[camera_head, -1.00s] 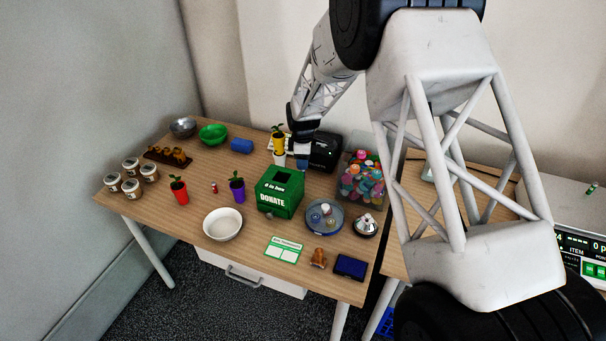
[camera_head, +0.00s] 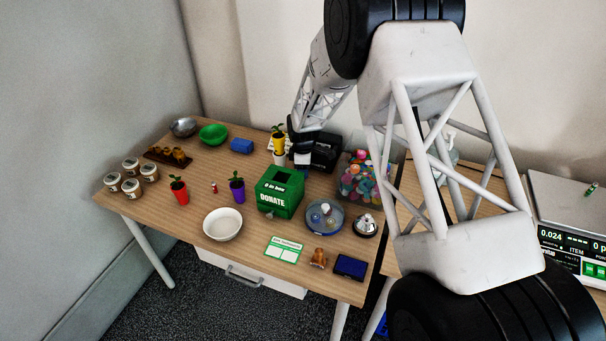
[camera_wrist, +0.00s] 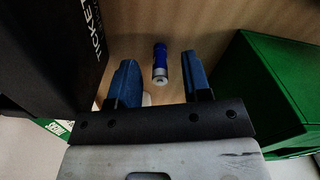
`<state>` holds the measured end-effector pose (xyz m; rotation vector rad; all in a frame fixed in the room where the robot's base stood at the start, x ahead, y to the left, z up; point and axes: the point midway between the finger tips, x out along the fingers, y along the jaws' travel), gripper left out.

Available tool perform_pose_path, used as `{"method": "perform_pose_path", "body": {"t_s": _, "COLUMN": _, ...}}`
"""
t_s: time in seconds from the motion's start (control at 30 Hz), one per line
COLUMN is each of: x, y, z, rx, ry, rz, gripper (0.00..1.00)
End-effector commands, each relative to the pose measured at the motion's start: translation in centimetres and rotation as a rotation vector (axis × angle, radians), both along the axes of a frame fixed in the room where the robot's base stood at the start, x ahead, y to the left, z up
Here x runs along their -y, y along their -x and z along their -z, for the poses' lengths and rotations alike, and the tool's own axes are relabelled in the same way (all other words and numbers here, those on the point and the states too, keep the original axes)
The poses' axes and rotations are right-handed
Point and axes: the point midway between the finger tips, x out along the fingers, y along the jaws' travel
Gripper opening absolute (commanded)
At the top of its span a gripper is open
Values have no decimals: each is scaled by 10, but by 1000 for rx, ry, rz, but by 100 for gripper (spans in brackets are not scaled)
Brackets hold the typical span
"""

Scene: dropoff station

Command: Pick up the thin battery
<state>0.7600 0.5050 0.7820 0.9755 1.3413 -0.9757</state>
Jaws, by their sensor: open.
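A slim blue battery (camera_wrist: 160,62) with a pale silver end shows in the wrist view, on the wooden tabletop. It is ahead of my gripper (camera_wrist: 160,85), in the gap between the two blue fingers. The fingers are open and apart, and nothing is held. In the head view my gripper (camera_head: 303,160) is low over the table, behind the green donation box (camera_head: 279,193) and beside the black ticket machine (camera_head: 318,151). I cannot make out the blue battery in the head view.
In the wrist view the black machine (camera_wrist: 50,50) is close on the left and the green box (camera_wrist: 265,95) close on the right. Potted plants (camera_head: 279,143) and a clear tub of colourful items (camera_head: 362,180) stand nearby. A white bowl (camera_head: 222,224) is in front.

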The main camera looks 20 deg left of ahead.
Motion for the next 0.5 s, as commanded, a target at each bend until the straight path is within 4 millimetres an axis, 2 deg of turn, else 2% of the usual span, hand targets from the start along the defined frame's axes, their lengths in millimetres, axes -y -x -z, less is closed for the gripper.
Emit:
{"method": "perform_pose_path", "body": {"t_s": 0.03, "x": 0, "y": 0, "z": 0, "rx": 0, "ry": 0, "rz": 0, "gripper": 41}}
{"method": "perform_pose_path", "body": {"t_s": 0.3, "x": 0, "y": 0, "z": 0, "rx": 0, "ry": 0, "rz": 0, "gripper": 0}}
{"method": "perform_pose_path", "body": {"t_s": 0.5, "x": 0, "y": 0, "z": 0, "rx": 0, "ry": 0, "rz": 0, "gripper": 0}}
